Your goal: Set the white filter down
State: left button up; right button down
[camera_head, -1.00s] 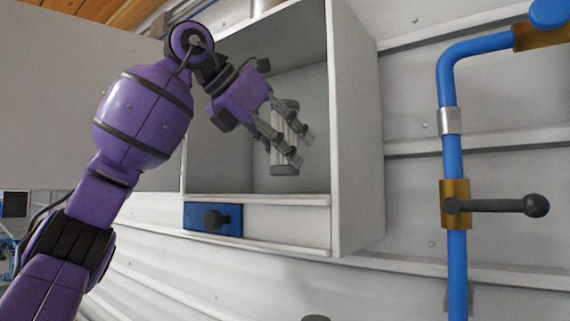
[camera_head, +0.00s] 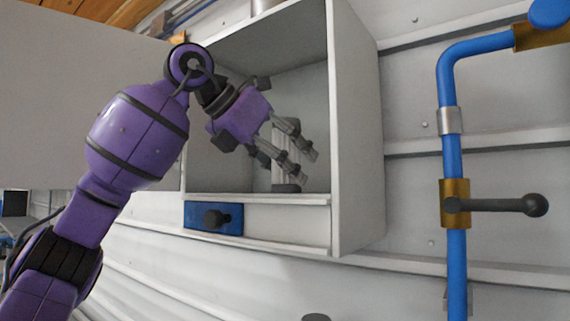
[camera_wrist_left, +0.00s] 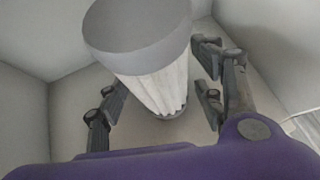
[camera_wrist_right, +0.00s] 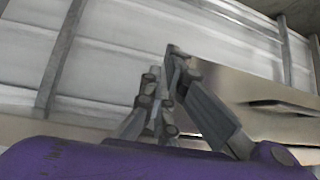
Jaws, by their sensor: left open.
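The white filter (camera_head: 280,174) stands roughly upright inside the grey open-fronted box, its dark end cap (camera_head: 286,188) low at the box floor. My left gripper (camera_head: 307,164) is in front of it and hides much of it. In the left wrist view the filter (camera_wrist_left: 160,90) shows white pleats and a large grey cap (camera_wrist_left: 138,45). My left gripper's fingers stand apart on either side of it, with gaps visible, so the gripper is open around the filter. My right gripper (camera_wrist_right: 165,85) shows only in the right wrist view, its fingers close together and empty.
The box (camera_head: 356,140) has side walls close around my left gripper and a front lip (camera_head: 262,200) below. A blue plate with a dark knob (camera_head: 214,218) sits under the opening. A blue pipe (camera_head: 453,180) with a dark valve handle (camera_head: 500,205) runs at the right.

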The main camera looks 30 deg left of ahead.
pick_arm(q)
jog(key=shift+r, duration=0.25)
jog(key=v, duration=1.1)
jog(key=shift+s+a+r, duration=0.15)
jog(key=shift+s+r, duration=0.05)
jog(key=shift+s, duration=0.15)
